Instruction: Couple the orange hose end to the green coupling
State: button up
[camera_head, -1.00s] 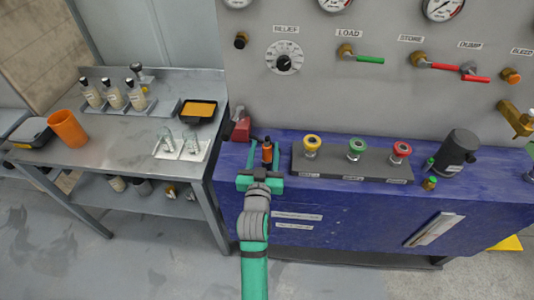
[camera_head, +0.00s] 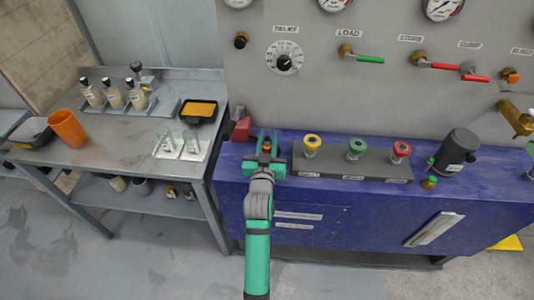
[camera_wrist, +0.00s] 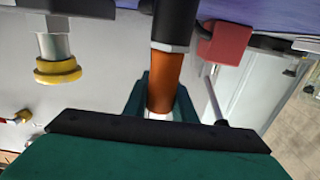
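The orange hose end (camera_wrist: 166,82) has an orange body, a metal collar and a black part. It is at the left end of the blue bench in the head view (camera_head: 267,146). My gripper (camera_head: 267,143) has its two teal fingers on either side of it, close against it, and looks shut on it; the fingers partly hide it. The green coupling (camera_head: 356,147) stands upright on a dark block to the right, between a yellow coupling (camera_head: 312,144) and a red coupling (camera_head: 401,150). The yellow coupling also shows in the wrist view (camera_wrist: 58,70).
The dark block (camera_head: 335,172) lies on the blue bench (camera_head: 330,208) below a grey gauge panel with valve levers. A red block (camera_head: 241,130) sits left of my gripper. A dark canister (camera_head: 459,150) stands at the right. A side table with bottles is at the left.

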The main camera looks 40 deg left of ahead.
grip_shut()
jog(key=shift+r, duration=0.1)
